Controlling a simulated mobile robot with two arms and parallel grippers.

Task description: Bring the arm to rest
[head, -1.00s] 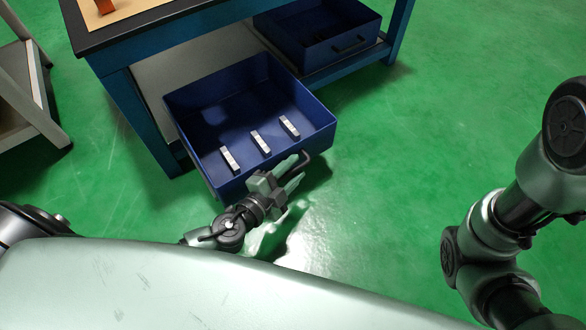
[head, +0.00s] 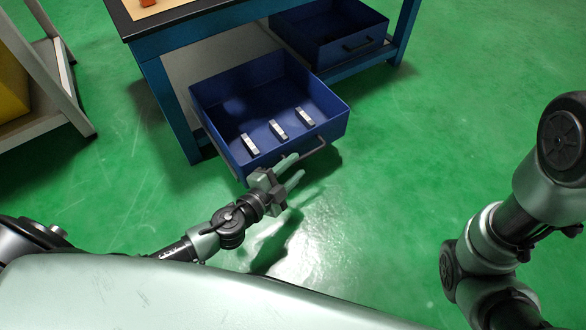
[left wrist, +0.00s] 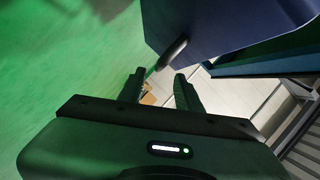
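My left gripper (head: 291,170) is open, its two fingers apart with nothing visible between them. It is in front of the pulled-out blue drawer (head: 225,148), close to the drawer's handle (head: 304,151). In the left wrist view the fingers (left wrist: 158,88) are spread, and the drawer (left wrist: 215,22) with its dark handle (left wrist: 173,54) lies just beyond them. I cannot tell whether a finger touches the handle. My right arm stands at the right edge of the head view; its gripper is out of view.
Several small metal blocks (head: 278,130) lie in the drawer. The drawer belongs to a blue workbench (head: 165,95). A second blue drawer (head: 330,48) is at the back right. A pale rack (head: 55,95) stands at the left. The green floor in the middle is clear.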

